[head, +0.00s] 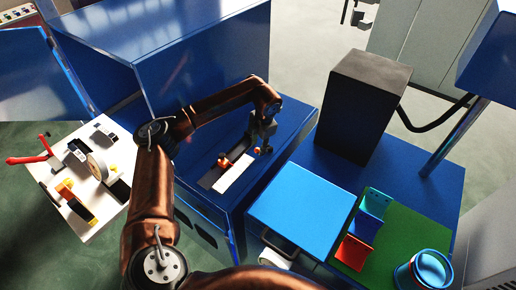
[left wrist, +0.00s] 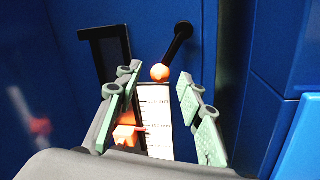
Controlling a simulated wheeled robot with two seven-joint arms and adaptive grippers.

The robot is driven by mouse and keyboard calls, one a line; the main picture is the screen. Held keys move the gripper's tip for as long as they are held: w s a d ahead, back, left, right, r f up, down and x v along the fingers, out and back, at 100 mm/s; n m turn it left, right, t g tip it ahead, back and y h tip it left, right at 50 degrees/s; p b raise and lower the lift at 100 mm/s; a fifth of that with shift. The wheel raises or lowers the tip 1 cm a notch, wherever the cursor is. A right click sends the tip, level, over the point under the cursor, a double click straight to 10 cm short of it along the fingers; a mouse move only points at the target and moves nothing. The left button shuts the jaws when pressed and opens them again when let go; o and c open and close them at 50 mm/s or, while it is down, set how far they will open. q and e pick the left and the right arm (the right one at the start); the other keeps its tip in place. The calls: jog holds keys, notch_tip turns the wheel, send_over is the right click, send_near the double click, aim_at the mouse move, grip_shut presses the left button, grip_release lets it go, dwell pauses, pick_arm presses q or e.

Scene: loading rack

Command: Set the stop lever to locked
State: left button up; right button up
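The stop lever (left wrist: 178,42) is a black rod with an orange ball knob (left wrist: 160,72), mounted on a blue panel. In the left wrist view its rod slants from upper right down to the knob. My left gripper (head: 262,142) is open. Its green-padded fingers (left wrist: 158,80) stand on either side of the knob in that view; I cannot tell whether the knob lies at fingertip depth. My right gripper is not in view.
A black slotted plate (left wrist: 103,52) and an orange block (left wrist: 124,135) are beside the label. Blue walls flank the recess. In the head view a blue-topped box (head: 303,207), a green mat (head: 400,240) and a dark box (head: 362,110) stand to the right.

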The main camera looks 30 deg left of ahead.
pick_arm(q)
jog(key=shift+a+f, duration=0.15)
jog(key=shift+f, duration=0.95)
grip_shut()
